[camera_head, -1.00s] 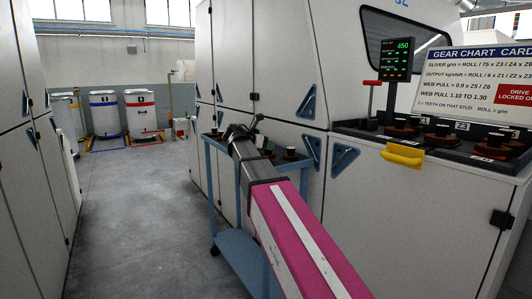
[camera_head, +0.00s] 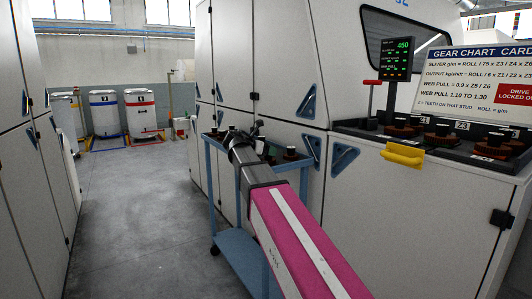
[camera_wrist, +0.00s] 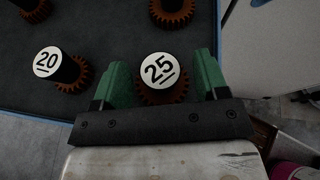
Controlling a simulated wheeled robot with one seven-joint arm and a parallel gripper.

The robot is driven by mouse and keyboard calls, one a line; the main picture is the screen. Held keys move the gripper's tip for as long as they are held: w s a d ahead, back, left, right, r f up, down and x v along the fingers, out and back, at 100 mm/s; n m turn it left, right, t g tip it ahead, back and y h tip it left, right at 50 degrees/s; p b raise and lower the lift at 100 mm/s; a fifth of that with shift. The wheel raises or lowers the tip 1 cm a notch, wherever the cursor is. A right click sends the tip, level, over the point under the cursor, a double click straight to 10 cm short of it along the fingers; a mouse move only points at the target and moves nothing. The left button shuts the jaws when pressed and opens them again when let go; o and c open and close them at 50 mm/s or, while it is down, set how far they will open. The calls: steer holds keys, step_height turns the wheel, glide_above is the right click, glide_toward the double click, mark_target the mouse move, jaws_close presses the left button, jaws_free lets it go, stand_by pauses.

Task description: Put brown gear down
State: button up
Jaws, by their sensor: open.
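In the wrist view a brown gear (camera_wrist: 162,97) with a black hub and a white cap marked 25 is between the two green fingers of my gripper (camera_wrist: 161,64). The fingers are open, one on each side of the hub, with gaps showing at the cap. The gear's lower part is hidden behind the gripper's dark crossbar. A second brown gear with a cap marked 20 (camera_wrist: 48,62) stands to the left on the dark tray top. In the head view my arm reaches over the blue cart (camera_head: 243,247), and my fingers are too small to make out.
Two more brown gears show at the far edge of the wrist view, one above the 25 gear (camera_wrist: 172,12). The aisle floor (camera_head: 135,215) at left is clear.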

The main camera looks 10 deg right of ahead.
steer(key=v, duration=1.2)
